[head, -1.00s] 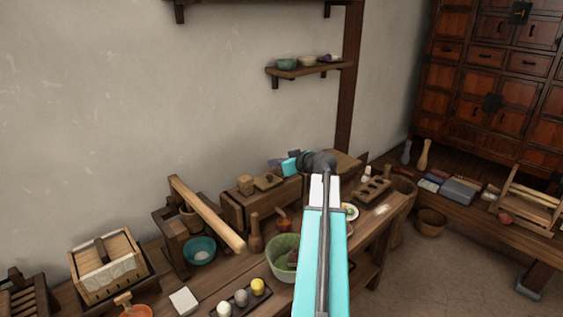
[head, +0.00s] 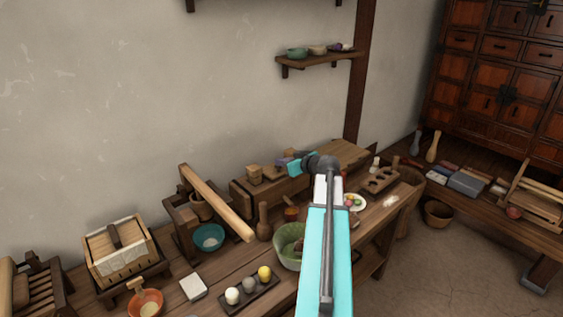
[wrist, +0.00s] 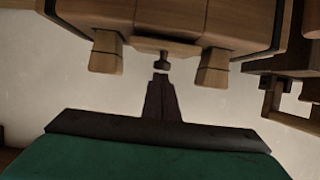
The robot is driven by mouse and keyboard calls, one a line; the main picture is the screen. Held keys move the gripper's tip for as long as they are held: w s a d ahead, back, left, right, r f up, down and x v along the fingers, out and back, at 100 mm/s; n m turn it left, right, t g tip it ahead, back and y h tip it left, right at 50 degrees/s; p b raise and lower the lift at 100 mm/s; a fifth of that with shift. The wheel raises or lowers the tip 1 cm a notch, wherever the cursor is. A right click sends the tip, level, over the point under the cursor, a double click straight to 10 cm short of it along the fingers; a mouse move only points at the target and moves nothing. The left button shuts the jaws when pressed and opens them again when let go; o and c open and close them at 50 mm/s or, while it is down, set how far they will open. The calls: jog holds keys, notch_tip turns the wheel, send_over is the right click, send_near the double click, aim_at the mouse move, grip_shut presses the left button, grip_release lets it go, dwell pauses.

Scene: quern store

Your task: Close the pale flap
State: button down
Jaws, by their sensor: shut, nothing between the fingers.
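In the wrist view, a light wooden box front (wrist: 172,17) fills the top of the picture. A paler strip (wrist: 150,43) with a small dark knob (wrist: 162,64) shows on its lower edge, between two wooden blocks. I cannot tell for sure whether this strip is the pale flap. My gripper (wrist: 161,88) is shut and empty, its dark fingers pointing at the knob; whether they touch it is unclear. In the head view my wrist hangs over the long wooden chest (head: 264,192) at the back of the bench, and my arm hides part of that area.
A wooden beam (head: 217,203) slants up left of the chest. A green bowl (head: 288,253), a teal bowl (head: 208,237) and a tray of balls (head: 249,292) stand on the bench (head: 232,260). A shelf (head: 320,60) hangs on the wall above.

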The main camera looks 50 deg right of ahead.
jog(key=shift+f, duration=0.15)
jog(key=shift+s+f+b, duration=0.2)
jog(key=shift+f+b, duration=0.35)
jog(key=shift+b, duration=0.6)
jog(key=shift+s+a+f+b, duration=0.15)
jog(key=shift+s+f+b, duration=0.25)
jog(key=shift+b, duration=0.45)
jog(key=shift+f, duration=0.15)
jog(key=shift+w+r, duration=0.2)
jog(key=shift+r, duration=0.6)
jog(key=s+a+r+b, duration=0.1)
jog(key=s+r, duration=0.6)
jog(key=s, duration=0.2)
